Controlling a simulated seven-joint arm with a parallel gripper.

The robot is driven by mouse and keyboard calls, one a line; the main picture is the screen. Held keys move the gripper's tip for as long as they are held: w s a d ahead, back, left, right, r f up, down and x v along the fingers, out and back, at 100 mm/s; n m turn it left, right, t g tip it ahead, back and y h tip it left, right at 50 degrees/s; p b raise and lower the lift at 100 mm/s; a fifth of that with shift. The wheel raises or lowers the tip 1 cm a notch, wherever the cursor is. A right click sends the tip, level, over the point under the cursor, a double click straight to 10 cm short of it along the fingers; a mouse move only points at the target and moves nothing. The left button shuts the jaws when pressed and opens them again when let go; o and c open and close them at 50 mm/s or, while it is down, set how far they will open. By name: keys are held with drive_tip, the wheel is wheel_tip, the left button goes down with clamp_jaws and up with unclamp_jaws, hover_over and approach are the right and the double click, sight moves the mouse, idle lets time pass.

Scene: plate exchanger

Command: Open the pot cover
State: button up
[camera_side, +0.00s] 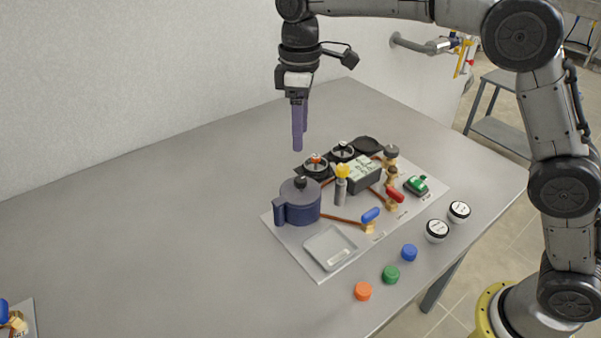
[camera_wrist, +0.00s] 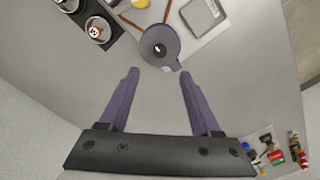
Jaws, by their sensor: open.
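The pot (camera_side: 299,203) is dark blue with a side handle and stands upright at the left end of a grey board. Its cover (camera_side: 300,190) lies on top, with a dark round knob (camera_side: 301,182) in the middle. In the wrist view the cover (camera_wrist: 167,36) shows from above, beyond my fingertips. My gripper (camera_side: 299,149) points down in the air above and behind the pot, apart from it. In the wrist view my gripper (camera_wrist: 157,72) has its two purple fingers spread wide with nothing between them.
The board (camera_side: 290,240) also carries dark gauges (camera_side: 315,168), a green-grey box (camera_side: 362,175), valves with a blue handle (camera_side: 370,215) and a red handle (camera_side: 395,195), and a square tray (camera_side: 329,247). Orange (camera_side: 363,291), green and blue caps stand in front.

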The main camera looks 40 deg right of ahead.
sight(300, 179)
wheel_tip(300, 179, down, 11)
drive_tip(key=shift+f, duration=0.2)
idle(0.3)
clamp_jaws()
drive_tip(key=shift+r, duration=0.1)
idle(1.2)
